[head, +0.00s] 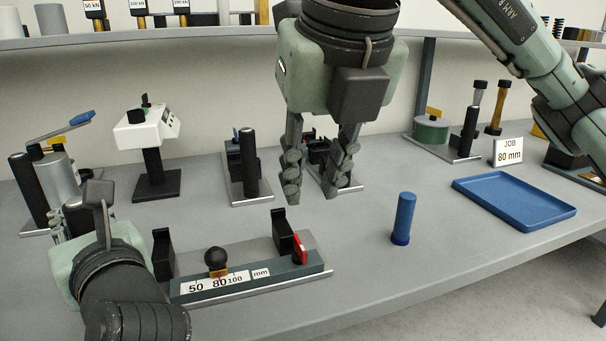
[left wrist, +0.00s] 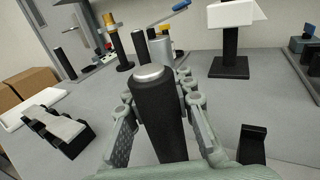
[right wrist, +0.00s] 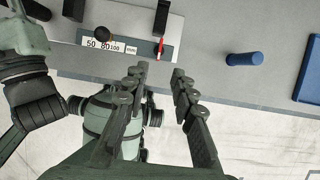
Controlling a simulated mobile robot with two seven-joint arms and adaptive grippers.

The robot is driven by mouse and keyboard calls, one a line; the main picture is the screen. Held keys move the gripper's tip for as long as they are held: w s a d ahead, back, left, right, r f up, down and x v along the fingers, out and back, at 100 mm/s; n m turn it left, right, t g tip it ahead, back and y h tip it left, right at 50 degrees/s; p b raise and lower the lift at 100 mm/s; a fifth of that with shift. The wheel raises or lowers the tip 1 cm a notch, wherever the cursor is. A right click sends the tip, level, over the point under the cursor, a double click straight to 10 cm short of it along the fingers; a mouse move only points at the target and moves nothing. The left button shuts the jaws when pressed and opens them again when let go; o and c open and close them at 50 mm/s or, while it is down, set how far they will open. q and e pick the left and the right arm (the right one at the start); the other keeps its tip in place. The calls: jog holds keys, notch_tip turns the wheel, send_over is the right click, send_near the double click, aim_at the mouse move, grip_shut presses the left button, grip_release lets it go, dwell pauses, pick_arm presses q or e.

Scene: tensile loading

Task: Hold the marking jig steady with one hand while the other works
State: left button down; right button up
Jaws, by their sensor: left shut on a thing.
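The marking jig (head: 250,279) lies near the table's front edge, with a 50–80–100 mm scale, a black ball knob (head: 215,257), a red lever (head: 300,248) and black uprights. It also shows in the right wrist view (right wrist: 125,47). My left gripper (head: 72,218) is at the jig's left end, partly hidden by its own wrist. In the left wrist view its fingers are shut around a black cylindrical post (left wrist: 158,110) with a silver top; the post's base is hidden. My right gripper (head: 312,193) is open and empty, pointing down above the table behind the jig.
A blue cylinder (head: 403,218) stands right of the jig. A blue tray (head: 514,200) lies farther right, near a "JOB 80 mm" card (head: 508,152). Several devices stand behind, including a white-headed one (head: 146,130). The table between jig and tray is mostly clear.

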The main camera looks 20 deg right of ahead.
pick_arm(q)
jog(key=c, duration=1.2)
grip_release()
